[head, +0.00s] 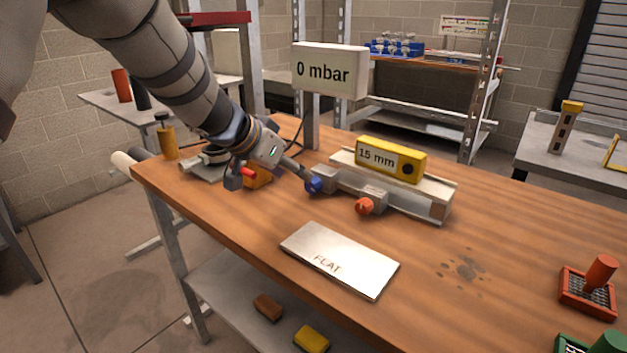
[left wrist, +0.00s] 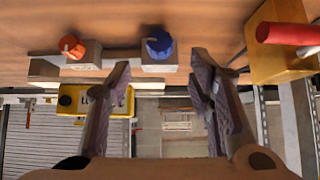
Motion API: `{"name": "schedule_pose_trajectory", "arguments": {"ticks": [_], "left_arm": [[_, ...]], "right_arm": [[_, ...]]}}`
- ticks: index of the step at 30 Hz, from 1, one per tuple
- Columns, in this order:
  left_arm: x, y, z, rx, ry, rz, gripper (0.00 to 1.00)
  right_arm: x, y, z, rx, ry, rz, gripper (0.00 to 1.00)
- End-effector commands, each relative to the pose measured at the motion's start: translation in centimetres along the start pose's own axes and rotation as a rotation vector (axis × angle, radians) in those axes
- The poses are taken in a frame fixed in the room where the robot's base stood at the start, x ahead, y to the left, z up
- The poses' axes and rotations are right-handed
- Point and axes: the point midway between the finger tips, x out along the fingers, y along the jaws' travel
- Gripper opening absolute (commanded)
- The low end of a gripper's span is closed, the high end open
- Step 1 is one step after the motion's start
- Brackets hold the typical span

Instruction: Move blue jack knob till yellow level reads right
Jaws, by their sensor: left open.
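The blue jack knob (head: 314,185) sits on a grey block at the left end of the pale jack rail (head: 437,206). The yellow level (head: 391,159) lies on top of the rail, and its display reads 15 mm. My left gripper (head: 299,169) is open and empty, close to the blue knob. In the left wrist view the blue knob (left wrist: 159,44) shows in the gap between the fingertips (left wrist: 161,64) and just beyond them. I cannot tell whether a finger touches it. My right gripper is not in view.
An orange knob (head: 365,206) is on the same rail, right of the blue one. A yellow block with a red handle (left wrist: 285,45) stands close beside my left gripper. A metal plate marked FLAT (head: 340,261) lies in front. A sign (head: 329,71) reads 0 mbar.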

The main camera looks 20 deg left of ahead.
Motion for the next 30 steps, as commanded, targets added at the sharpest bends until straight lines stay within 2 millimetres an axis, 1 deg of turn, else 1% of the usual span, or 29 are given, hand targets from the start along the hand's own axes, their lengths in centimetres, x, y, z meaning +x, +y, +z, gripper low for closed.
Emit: {"name": "schedule_pose_trajectory", "arguments": {"ticks": [1,3,6,9,13,20,23,24,26,27,30], "left_arm": [[2.2,0.0,0.8,-0.005,-0.015,0.005,0.48],[4.2,0.0,1.0,-0.006,-0.018,0.005,0.48],[6.4,0.0,1.0,-0.005,-0.017,0.005,0.48],[7.7,0.0,0.9,-0.003,-0.014,0.004,0.48],[8.3,0.0,0.6,-0.003,-0.009,0.002,0.48],[8.2,0.0,0.3,-0.002,-0.005,0.001,0.48],[8.2,0.0,0.3,-0.002,-0.005,0.001,0.28],[8.2,0.0,0.3,-0.001,-0.005,0.001,0.18],[8.2,0.0,0.3,-0.001,-0.006,0.001,0.05],[8.2,0.0,0.4,-0.001,-0.006,0.001,0.01],[8.2,0.0,0.3,0.0,-0.005,0.0,0.01]], "right_arm": [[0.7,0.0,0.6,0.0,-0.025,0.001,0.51],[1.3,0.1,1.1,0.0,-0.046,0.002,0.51],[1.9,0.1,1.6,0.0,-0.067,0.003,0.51],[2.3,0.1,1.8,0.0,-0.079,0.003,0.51],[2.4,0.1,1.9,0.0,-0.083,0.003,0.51],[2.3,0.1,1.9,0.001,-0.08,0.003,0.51],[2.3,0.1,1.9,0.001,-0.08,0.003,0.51],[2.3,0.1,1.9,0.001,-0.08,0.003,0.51],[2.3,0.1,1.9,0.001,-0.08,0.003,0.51],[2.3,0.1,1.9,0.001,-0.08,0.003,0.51],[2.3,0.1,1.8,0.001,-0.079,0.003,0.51]]}}
